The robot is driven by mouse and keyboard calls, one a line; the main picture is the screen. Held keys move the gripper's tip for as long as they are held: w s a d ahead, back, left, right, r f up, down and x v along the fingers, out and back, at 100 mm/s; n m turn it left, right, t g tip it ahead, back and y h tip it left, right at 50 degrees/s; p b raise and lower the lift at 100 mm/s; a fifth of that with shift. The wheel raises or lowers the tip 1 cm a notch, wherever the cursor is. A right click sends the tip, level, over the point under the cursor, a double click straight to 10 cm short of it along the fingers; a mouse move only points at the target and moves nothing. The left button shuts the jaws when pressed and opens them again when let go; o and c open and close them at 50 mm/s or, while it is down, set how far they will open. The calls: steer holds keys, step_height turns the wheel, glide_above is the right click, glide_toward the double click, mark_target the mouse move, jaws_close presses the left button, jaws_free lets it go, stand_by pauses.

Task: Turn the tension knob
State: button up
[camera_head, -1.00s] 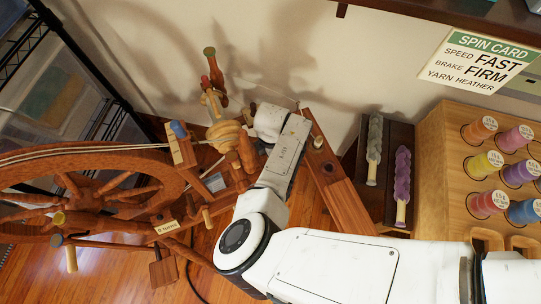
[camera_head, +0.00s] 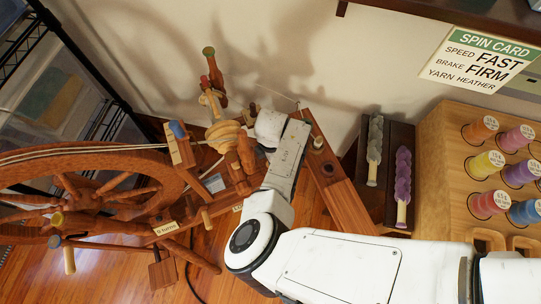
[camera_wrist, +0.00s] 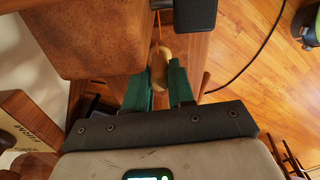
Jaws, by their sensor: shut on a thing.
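A thin wooden rod rises from the knob's far end. I cannot tell from its looks alone whether this is the tension knob. In the head view, the spinning wheel (camera_head: 120,167) stands at the left, with its flyer parts (camera_head: 226,135) near the middle. My white arm reaches to the wheel's right side and hides the gripper and the held knob there.
A spin card (camera_head: 484,60) on the wall reads speed fast, brake firm, yarn heather. Grey and purple fibre rolls (camera_head: 403,185) lie on a dark stand. A wooden rack (camera_head: 450,150) with several coloured spools stands at right. A dark cord (camera_wrist: 250,58) crosses the floor.

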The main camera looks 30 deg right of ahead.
jaws_close()
steer(key=shift+m, duration=0.3)
steer(key=shift+a+m, duration=0.1)
steer(key=shift+m, duration=0.4)
steer(key=shift+m+b, duration=0.4)
steer(key=shift+m, duration=1.7)
steer(key=o, duration=0.8)
jaws_free()
steer(key=shift+r, duration=0.15)
